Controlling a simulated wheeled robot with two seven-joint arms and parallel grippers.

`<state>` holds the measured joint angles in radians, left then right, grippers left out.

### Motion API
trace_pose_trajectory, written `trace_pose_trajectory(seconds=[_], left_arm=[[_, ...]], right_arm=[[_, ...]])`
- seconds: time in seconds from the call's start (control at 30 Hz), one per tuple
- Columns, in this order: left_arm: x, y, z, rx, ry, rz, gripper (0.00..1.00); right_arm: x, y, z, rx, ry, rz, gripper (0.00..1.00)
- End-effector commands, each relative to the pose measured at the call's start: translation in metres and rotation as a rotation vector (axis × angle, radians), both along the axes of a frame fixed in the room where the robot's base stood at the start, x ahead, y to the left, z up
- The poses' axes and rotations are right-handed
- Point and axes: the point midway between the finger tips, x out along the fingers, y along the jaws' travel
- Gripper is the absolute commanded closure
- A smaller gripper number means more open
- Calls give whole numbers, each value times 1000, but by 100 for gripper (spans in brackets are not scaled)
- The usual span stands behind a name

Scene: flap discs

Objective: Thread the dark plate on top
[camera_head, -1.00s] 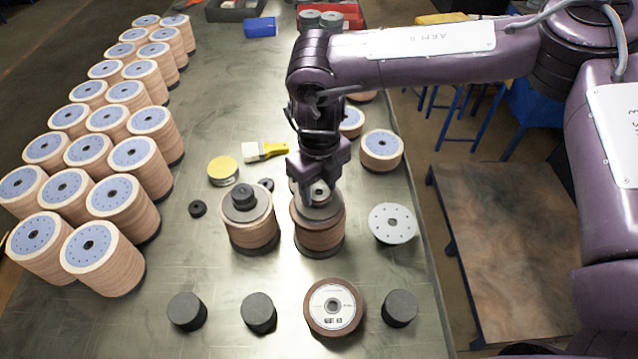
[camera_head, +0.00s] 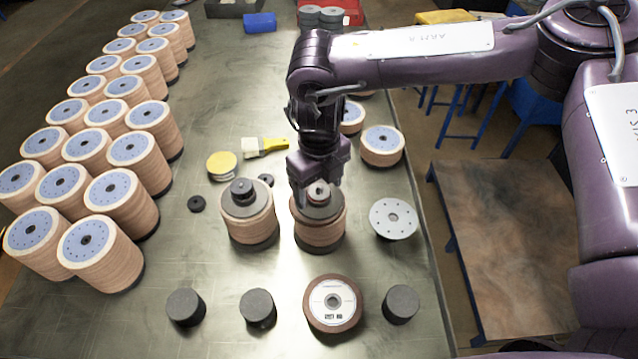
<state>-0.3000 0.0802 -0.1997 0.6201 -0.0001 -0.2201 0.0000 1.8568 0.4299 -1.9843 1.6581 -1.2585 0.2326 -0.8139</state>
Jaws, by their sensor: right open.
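A dark grey plate (camera_head: 322,207) lies flat on top of the right-hand stack of tan flap discs (camera_head: 319,236), around a post whose small reddish top (camera_head: 318,187) shows at its centre. My right gripper (camera_head: 312,190) is open just above this plate, pointing down, and holds nothing. Its fingers partly hide the plate's far side. The left-hand stack (camera_head: 250,230) stands beside it, with a dark plate (camera_head: 262,203) and a black knob (camera_head: 241,189) on top. My left gripper is out of view.
A grey holed disc (camera_head: 393,218) lies right of the stacks. Dark cylinders (camera_head: 258,307) and a labelled disc (camera_head: 333,303) stand in front. Many disc stacks (camera_head: 121,203) fill the left side. A brush (camera_head: 264,147) and yellow-topped tin (camera_head: 222,164) lie behind.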

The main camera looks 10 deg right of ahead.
Motion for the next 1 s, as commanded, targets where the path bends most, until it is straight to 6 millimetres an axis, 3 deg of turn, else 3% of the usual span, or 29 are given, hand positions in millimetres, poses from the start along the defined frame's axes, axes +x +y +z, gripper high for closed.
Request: trace_pose_trajectory(seconds=[0.17,0.6,1.0], left_arm=[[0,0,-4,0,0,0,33],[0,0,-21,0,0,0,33],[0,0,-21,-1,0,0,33]], right_arm=[[1,0,6,1,-2,0,28],[0,0,72,0,-1,0,28],[0,0,78,0,0,0,28]])
